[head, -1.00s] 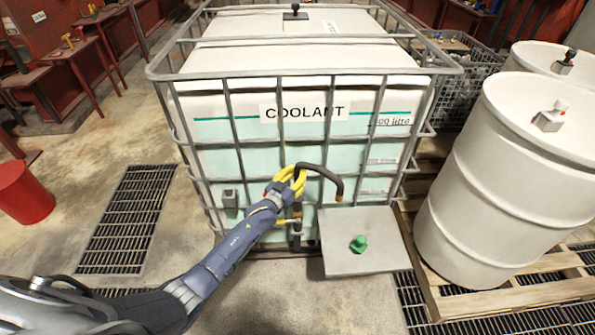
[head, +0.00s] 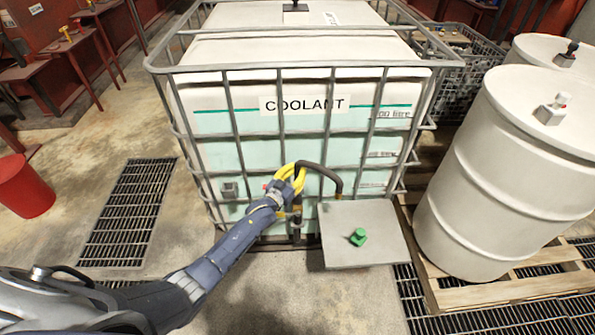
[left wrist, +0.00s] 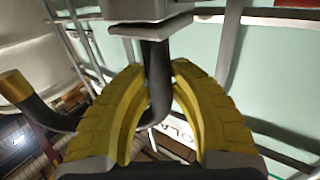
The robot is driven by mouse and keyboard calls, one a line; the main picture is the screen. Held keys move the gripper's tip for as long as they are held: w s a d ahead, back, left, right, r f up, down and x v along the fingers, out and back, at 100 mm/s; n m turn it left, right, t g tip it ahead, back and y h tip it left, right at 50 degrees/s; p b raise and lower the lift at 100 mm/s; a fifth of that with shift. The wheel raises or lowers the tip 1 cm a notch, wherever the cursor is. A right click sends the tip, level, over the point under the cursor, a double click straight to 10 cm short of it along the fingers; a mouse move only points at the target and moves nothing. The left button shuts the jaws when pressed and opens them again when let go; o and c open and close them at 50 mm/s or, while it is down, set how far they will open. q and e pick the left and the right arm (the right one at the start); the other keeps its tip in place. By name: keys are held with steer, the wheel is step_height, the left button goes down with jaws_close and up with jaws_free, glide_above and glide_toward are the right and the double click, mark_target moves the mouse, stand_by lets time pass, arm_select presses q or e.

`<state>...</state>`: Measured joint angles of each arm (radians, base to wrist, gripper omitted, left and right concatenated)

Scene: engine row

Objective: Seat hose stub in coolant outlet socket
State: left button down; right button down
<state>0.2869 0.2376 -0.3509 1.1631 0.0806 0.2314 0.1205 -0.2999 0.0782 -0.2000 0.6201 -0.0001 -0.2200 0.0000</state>
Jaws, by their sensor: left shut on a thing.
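My left gripper (head: 288,180) has its yellow fingers closed around a black hose (head: 321,171) in front of the coolant tank (head: 210,122). In the left wrist view the fingers (left wrist: 150,85) grip the hose (left wrist: 157,75) from both sides. There, a grey block (left wrist: 150,10) lies at the held section's upper end; I cannot tell whether they touch. The hose arches right in the head view and bends down. A brass-coloured end (left wrist: 14,86) shows at left in the wrist view. Below the gripper is a dark upright fitting (head: 296,230). The outlet socket cannot be made out clearly. My right gripper is not seen.
A grey plate (head: 345,215) in front of the tank carries a green piece (head: 358,237). The tank's metal cage bars (head: 284,150) stand close behind the gripper. A white drum (head: 500,175) stands on a wooden pallet (head: 480,295) at right.

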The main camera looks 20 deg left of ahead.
arm_select(q)
steer(key=shift+r, duration=0.1)
steer(key=c, duration=1.3)
jaws_free()
steer(key=shift+o, duration=0.7)
steer(key=v, duration=1.2)
